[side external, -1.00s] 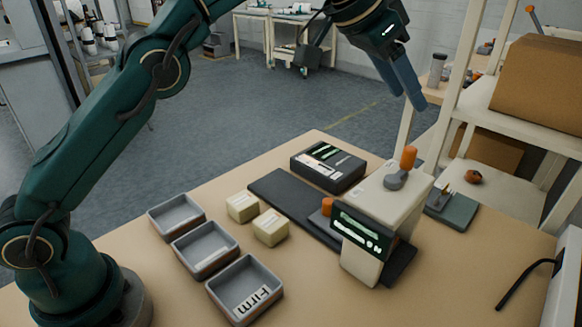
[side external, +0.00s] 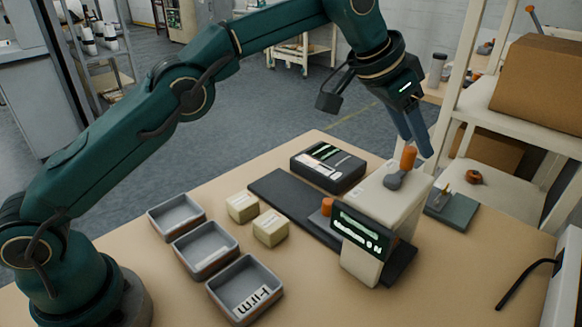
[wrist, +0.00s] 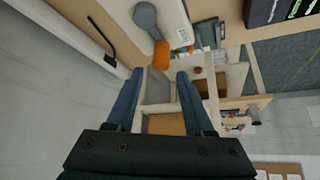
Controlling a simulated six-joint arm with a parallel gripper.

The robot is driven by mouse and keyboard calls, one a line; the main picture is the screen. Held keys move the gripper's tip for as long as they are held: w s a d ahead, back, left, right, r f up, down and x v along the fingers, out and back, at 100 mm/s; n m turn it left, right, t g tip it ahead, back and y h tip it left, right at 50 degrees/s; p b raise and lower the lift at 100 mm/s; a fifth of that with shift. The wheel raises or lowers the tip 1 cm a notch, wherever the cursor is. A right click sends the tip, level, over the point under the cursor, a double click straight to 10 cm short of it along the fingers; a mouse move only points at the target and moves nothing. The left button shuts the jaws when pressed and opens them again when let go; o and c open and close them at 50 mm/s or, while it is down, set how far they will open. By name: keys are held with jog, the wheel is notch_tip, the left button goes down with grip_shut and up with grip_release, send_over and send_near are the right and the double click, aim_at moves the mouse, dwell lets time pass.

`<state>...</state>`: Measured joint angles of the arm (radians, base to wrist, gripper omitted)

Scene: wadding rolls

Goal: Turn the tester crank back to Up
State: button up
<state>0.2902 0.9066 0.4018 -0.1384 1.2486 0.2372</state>
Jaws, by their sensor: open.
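The tester (side external: 368,262) is a cream block on a dark base plate, with a dark display (side external: 361,232) of green marks too small to read. Its crank has a grey arm (side external: 393,181) on the top face and an orange knob (side external: 408,158). In the side view the knob end lies up and right of the hub. My gripper (side external: 419,150) is open, pointing down right beside the knob; contact cannot be told there. In the wrist view the knob (wrist: 161,55) shows just beyond and between my open fingertips (wrist: 160,72), with the grey arm (wrist: 146,18) above it.
Three grey trays (side external: 205,248) and two pale wadding blocks (side external: 270,228) are on the left of the table. A black device (side external: 327,166) sits behind the dark plate. A shelf (side external: 510,110) with a cardboard box (side external: 540,75) stands close on the right.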

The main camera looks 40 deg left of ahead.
aim_at(410, 149)
jog(key=shift+w+d+f, duration=0.1)
jog(key=shift+f, duration=0.65)
jog(key=shift+w+d+f, duration=0.1)
jog(key=shift+f, duration=0.65)
grip_shut()
jog(key=shift+s+a, duration=0.25)
jog(key=shift+a, duration=0.45)
jog(key=shift+s+a, duration=0.25)
jog(key=shift+a, duration=0.4)
jog(key=shift+s+a, duration=0.35)
jog(key=shift+s, duration=0.2)
jog(key=shift+s+a, duration=0.35)
jog(key=shift+s, duration=0.2)
